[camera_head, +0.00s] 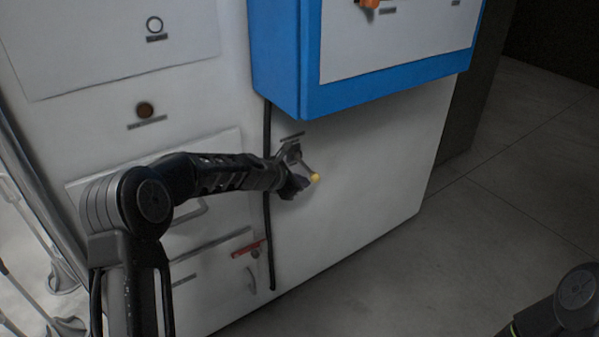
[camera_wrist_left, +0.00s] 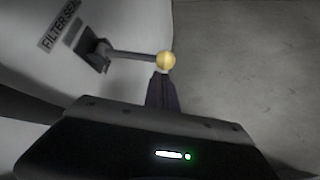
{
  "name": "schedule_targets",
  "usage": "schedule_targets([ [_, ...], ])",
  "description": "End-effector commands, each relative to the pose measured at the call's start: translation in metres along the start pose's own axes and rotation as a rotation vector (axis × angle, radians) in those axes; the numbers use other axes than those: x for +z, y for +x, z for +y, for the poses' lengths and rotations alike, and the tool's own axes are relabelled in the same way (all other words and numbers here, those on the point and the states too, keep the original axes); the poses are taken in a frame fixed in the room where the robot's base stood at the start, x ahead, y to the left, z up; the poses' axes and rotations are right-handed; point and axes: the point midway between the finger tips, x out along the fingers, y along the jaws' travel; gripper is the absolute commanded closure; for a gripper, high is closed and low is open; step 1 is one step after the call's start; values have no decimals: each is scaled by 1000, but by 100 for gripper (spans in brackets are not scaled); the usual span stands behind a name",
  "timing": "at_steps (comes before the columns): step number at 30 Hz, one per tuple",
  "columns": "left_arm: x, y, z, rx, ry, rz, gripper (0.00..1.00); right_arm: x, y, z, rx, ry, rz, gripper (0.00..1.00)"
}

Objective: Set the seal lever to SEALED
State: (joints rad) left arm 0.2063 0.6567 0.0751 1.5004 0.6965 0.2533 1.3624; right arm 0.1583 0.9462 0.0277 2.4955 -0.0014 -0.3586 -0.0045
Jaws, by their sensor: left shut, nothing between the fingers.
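The seal lever is on the white cabinet front, below the blue box. Its yellow knob (camera_head: 315,177) points down and to the right in the head view. In the left wrist view the grey lever arm (camera_wrist_left: 130,54) runs from a dark mount (camera_wrist_left: 97,53) to the yellow knob (camera_wrist_left: 166,60), beside a label reading "FILTER SEAL" (camera_wrist_left: 60,28). My left gripper (camera_head: 298,186) is shut and empty, close to the knob. In the wrist view its fingertips (camera_wrist_left: 162,80) are just below the knob; I cannot tell whether they touch it. My right gripper is not in view.
The blue box (camera_head: 285,60) juts out above the lever. A black cable (camera_head: 268,220) runs down the cabinet left of the lever. A red handle (camera_head: 248,249) is lower down. The grey floor (camera_head: 480,250) on the right is clear.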

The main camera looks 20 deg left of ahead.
Motion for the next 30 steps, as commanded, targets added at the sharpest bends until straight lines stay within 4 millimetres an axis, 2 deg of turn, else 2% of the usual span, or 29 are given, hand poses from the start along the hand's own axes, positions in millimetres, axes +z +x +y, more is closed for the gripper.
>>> schedule_targets([
  [1,18,-13,7,-30,-33,-1,100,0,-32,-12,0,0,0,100],
  [3,23,-18,8,-74,-83,-1,100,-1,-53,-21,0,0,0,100],
  [9,34,-27,13,-197,-227,-1,100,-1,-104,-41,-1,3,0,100],
  [12,38,-30,14,-257,-297,-1,100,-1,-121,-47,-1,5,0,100],
  [16,43,-34,16,-300,-346,-3,100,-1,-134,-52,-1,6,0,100],
  [20,36,-30,14,-297,-344,-2,100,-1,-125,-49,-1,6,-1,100],
  [30,42,-36,18,-295,-342,-1,100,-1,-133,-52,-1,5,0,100],
])
